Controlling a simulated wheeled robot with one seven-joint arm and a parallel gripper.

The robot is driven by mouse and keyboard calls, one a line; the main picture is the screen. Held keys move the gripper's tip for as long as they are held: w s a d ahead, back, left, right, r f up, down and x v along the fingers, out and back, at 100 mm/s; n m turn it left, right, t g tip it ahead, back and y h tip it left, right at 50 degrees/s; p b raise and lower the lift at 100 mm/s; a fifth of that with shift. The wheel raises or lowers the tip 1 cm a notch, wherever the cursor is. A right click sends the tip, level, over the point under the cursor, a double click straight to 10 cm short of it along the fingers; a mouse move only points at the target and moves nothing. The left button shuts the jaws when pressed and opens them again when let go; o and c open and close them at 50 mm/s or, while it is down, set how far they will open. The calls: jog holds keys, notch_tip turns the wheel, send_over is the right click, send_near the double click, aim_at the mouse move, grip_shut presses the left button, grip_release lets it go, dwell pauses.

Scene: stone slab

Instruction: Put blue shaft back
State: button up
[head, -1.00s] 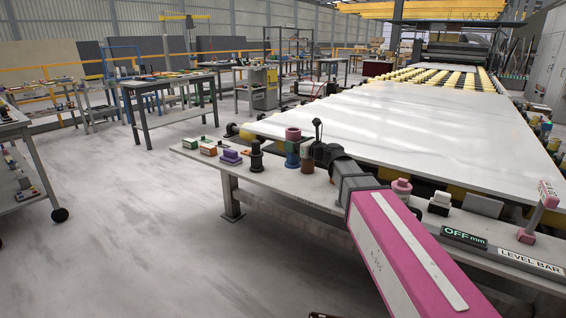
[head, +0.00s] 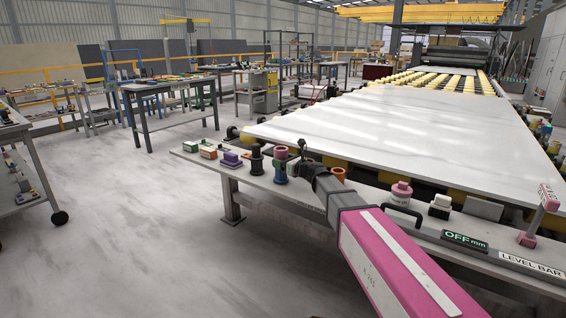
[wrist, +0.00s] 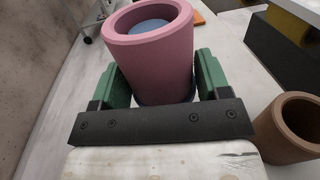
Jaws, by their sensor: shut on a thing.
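In the head view a pink sleeve (head: 281,151) stands over a blue shaft (head: 280,173) near the bench's slab-side edge. In the wrist view the sleeve (wrist: 150,62) is upright, with a round blue face (wrist: 149,26) inside its open top and a dark blue edge below it. The green fingers of my gripper (wrist: 154,78) stand on both sides of the sleeve and are shut on it. In the head view the gripper partly hides the shaft. I cannot tell whether its foot touches the bench.
A hollow brown cylinder (wrist: 288,128) stands close on the right. A black post (head: 256,160), a purple block (head: 230,159) and other small blocks line the bench (head: 255,185) to the left. The white slab (head: 400,125) lies behind. A pink knob (head: 401,190) and display (head: 465,240) are right.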

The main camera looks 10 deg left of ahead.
jog(key=o, duration=1.4)
jog(key=shift+f, duration=0.1)
jog(key=v, duration=1.2)
